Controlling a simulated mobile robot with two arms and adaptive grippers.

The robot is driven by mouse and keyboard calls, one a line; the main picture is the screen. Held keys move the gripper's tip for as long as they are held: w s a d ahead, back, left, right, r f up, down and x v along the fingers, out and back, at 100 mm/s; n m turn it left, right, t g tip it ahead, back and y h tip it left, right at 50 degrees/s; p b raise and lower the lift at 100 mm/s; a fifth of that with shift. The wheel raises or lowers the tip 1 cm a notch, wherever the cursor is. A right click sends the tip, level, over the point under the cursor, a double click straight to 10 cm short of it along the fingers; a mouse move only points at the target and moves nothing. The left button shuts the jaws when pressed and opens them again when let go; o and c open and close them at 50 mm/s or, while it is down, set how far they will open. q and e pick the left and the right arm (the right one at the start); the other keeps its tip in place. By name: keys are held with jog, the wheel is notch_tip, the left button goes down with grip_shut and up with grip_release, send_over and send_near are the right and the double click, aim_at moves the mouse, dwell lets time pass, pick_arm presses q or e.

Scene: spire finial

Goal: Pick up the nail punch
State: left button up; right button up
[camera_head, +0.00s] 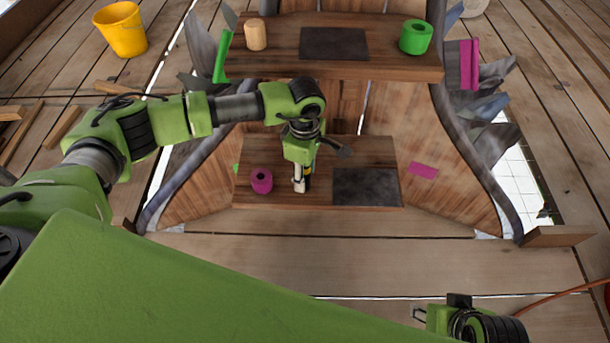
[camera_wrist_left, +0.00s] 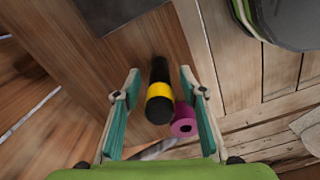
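The nail punch, a black cylinder with a yellow band, stands on the lower wooden shelf (camera_head: 325,148). In the left wrist view the nail punch (camera_wrist_left: 159,95) shows between the two teal fingers of my left gripper (camera_wrist_left: 162,95), with gaps on both sides. The fingers are open and apart from it. In the head view my left gripper (camera_head: 302,170) points down at the shelf and partly hides the nail punch (camera_head: 307,181). A magenta roll (camera_head: 261,180) is left of it; the roll (camera_wrist_left: 184,120) also shows in the wrist view. What may be my right wrist is at the lower right; its fingers are unclear.
A dark mat (camera_head: 366,187) lies right of the gripper on the lower shelf. The upper shelf (camera_head: 385,62) holds a wooden cylinder (camera_head: 255,35), another dark mat (camera_head: 334,43) and a green roll (camera_head: 416,37). A yellow bucket (camera_head: 122,30) stands at the far left.

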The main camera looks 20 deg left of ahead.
pick_arm(q)
jog(key=shift+f, duration=0.25)
grip_shut()
jog(key=shift+r, duration=0.1)
jog(key=shift+w+r, duration=0.1)
